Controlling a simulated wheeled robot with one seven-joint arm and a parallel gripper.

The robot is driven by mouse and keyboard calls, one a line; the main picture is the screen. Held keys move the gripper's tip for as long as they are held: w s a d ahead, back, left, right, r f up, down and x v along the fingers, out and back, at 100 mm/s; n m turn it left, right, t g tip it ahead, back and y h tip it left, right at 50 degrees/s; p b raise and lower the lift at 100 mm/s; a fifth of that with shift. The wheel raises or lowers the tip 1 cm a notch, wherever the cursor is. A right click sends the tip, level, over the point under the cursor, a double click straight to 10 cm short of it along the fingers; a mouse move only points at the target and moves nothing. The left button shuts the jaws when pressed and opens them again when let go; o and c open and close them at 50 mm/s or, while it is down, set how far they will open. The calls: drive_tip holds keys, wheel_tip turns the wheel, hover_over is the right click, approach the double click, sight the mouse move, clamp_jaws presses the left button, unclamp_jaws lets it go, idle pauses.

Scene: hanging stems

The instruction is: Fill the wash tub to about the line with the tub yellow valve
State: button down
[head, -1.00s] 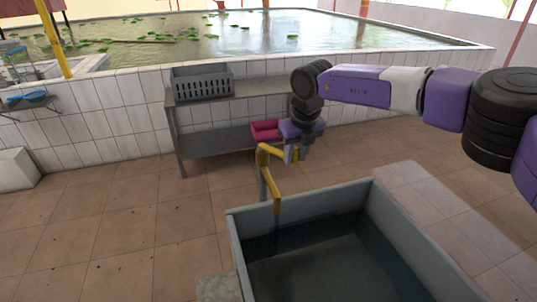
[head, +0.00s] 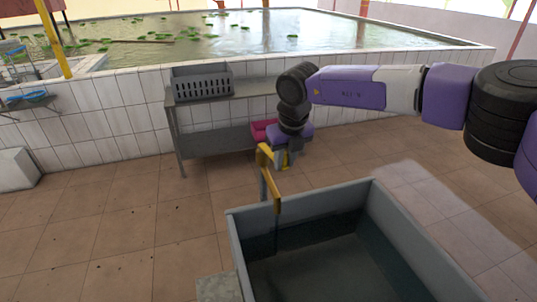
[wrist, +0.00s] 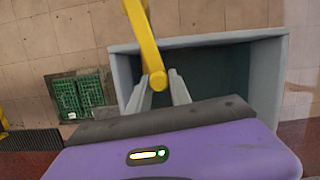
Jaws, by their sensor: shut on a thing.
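The grey wash tub (head: 236,232) stands at the front in the head view, and its rim shows in the wrist view (wrist: 215,41). Its inside is dark; I cannot make out a fill line or a clear water level. The yellow valve (head: 266,158) stands at the tub's far left corner, its yellow spout (head: 274,190) reaching over the rim. In the wrist view a yellow bar (wrist: 142,38) runs down to my fingertips. My gripper (head: 283,160) is shut on the valve's handle, which it partly hides; the fingers also show in the wrist view (wrist: 159,88).
A grey shelf (head: 210,144) with a grey crate (head: 202,82) and a pink bin (head: 264,128) stands behind the valve against the tiled pond wall (head: 110,120). Green crates (wrist: 78,95) show left in the wrist view.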

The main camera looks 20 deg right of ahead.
drive_tip(key=shift+a, duration=0.1)
drive_tip(key=shift+s+a, duration=0.2)
drive_tip(key=shift+a, duration=1.45)
drive_tip(key=c, duration=0.6)
unclamp_jaws()
drive_tip(key=w+p+v, duration=0.2)
drive_tip(key=p+v, duration=0.1)
drive_tip(key=v, duration=0.5)
drive_tip(key=shift+r+p, duration=0.35)
drive_tip(key=shift+r, duration=0.3)
drive_tip(key=shift+d, duration=0.1)
